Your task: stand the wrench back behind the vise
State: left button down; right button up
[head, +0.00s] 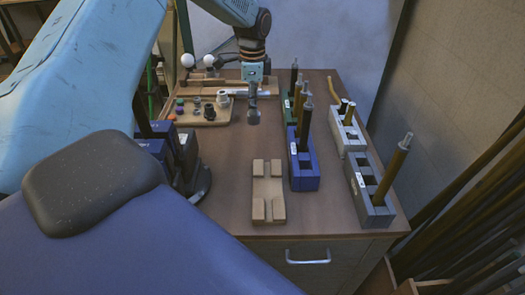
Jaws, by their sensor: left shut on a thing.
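My left gripper (253,85) hangs above the back middle of the wooden table, pointing down. It is shut on the wrench (253,113), a dark grey tool that hangs upright with its wider end down. The wrench appears clear of the things around it. A dark blue and black device with a round base, which looks like the vise (188,160), stands at the table's left edge. My arm hides part of it, and the space behind it is only partly visible. My right gripper is not in view.
A wooden cradle (268,188) lies at the front middle. Blue (304,178), grey (374,210), white (349,140) and green racks with upright tubes stand to the right. A board (205,117) with small parts and white bulbs (187,60) are at the back left. Bare tabletop surrounds the cradle.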

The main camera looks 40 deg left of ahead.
pick_arm(q)
jog(key=shift+d+f, duration=0.1)
jog(key=shift+d, duration=0.05)
notch_tip(320, 180, down, 7)
jog(key=shift+w+r+b, duration=0.1)
jog(key=shift+r+b, duration=0.1)
jog(key=shift+b, duration=0.15)
jog(key=f, duration=0.2)
jog(key=shift+d+f, duration=0.2)
jog(key=shift+f, duration=0.35)
jog(key=shift+a+f, duration=0.1)
jog(key=shift+a, duration=0.1)
jog(key=c, duration=1.8)
grip_release()
jog(key=shift+f, duration=0.1)
jog(key=o, duration=0.5)
jog(key=shift+d+r, duration=0.15)
jog(key=shift+r, duration=0.1)
jog(key=shift+f, duration=0.1)
notch_tip(320, 180, up, 11)
jog(key=shift+r+p, duration=0.1)
jog(key=shift+p, duration=0.35)
jog(key=shift+r, duration=0.5)
jog(key=shift+f, duration=0.15)
